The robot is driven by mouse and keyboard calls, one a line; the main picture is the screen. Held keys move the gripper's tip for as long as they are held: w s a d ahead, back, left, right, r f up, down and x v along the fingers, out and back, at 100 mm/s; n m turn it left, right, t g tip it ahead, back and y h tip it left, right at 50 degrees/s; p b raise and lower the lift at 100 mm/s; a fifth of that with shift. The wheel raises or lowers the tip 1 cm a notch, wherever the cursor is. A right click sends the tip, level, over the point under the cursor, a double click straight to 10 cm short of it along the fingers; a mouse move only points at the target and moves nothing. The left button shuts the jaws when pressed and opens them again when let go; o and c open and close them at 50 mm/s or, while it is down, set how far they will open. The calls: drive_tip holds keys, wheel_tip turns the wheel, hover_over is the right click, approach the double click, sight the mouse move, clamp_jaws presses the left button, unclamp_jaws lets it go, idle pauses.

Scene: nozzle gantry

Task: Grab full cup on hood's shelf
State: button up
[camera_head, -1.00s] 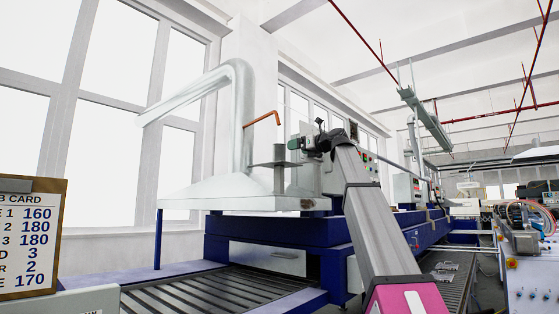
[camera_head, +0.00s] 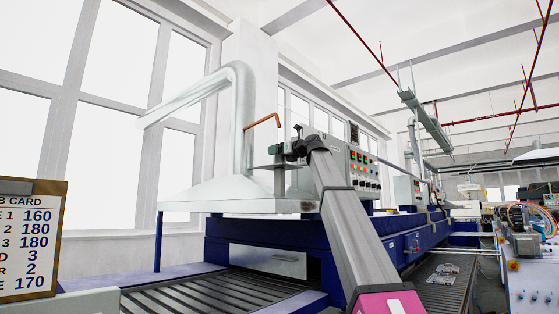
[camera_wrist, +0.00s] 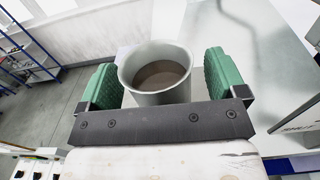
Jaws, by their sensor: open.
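A pale grey cup (camera_wrist: 155,96) full of grey-brown liquid stands upright in the wrist view. It sits between the two green finger pads of my gripper (camera_wrist: 160,84). The gripper is open, with a pad on each side of the cup. A small gap shows at the right pad; I cannot tell whether the left pad touches. In the head view my gripper (camera_head: 281,149) is at the small grey shelf (camera_head: 266,167) on the hood (camera_head: 225,195). There the gripper largely hides the cup.
A copper-coloured spout (camera_head: 263,120) juts from the hood's pipe just above my gripper. A control panel (camera_head: 363,165) with buttons stands to the right. A blue conveyor machine (camera_head: 265,240) lies below. A job card (camera_head: 30,238) is at the far left.

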drive_tip(key=shift+a, duration=0.1)
drive_tip(key=c, duration=1.1)
drive_tip(key=shift+w+r, duration=0.1)
drive_tip(key=shift+r, duration=0.05)
